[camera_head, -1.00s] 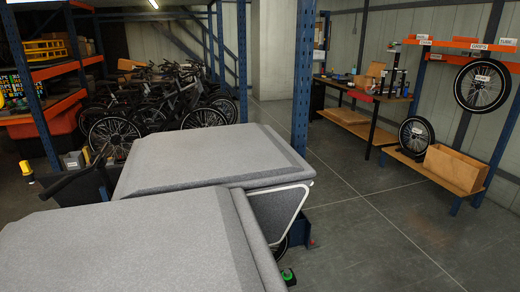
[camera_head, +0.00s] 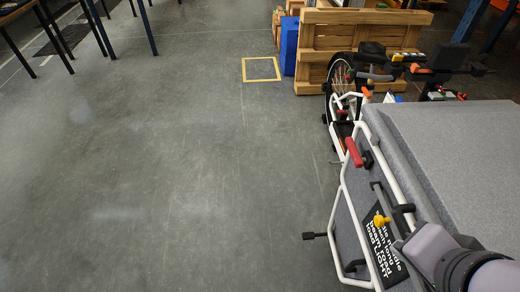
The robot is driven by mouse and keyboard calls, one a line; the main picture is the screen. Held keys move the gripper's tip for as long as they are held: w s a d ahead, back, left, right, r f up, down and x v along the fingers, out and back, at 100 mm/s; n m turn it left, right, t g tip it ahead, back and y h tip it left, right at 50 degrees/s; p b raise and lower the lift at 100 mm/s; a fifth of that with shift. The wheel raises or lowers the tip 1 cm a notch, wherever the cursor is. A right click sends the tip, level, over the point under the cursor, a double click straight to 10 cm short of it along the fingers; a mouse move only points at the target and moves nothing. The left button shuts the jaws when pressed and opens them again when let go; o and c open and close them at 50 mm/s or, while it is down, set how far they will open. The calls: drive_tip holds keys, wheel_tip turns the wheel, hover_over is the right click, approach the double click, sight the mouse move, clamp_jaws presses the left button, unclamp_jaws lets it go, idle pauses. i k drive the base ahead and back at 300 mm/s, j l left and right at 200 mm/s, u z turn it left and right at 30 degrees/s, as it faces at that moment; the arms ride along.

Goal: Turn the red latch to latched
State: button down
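A red latch handle (camera_head: 353,152) sits on the side of a cargo bike, at the upper front of its grey box (camera_head: 440,130). It slants, its upper end leaning left, beside a small black fitting. I cannot tell from here whether it is latched. My arm (camera_head: 430,248) reaches in from the bottom right, over the bike's side. My gripper is below and to the right of the latch, apart from it. Its fingers do not show clearly against dark parts and a yellow knob (camera_head: 380,221) near the arm's end.
A white tube frame (camera_head: 342,205) runs along the bike's side, with a black pedal-like part (camera_head: 314,236) sticking out left. A black sign (camera_head: 384,245) hangs there. A wooden crate (camera_head: 350,45) and a blue box (camera_head: 289,45) stand behind.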

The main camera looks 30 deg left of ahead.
sight(359, 161)
drive_tip(key=u, duration=0.45)
drive_tip(key=i+j+z, duration=0.25)
drive_tip(key=i+j, duration=0.15)
drive_tip(key=i+j+z, duration=0.3)
drive_tip(key=i+j, duration=0.2)
drive_tip(key=i, duration=0.1)
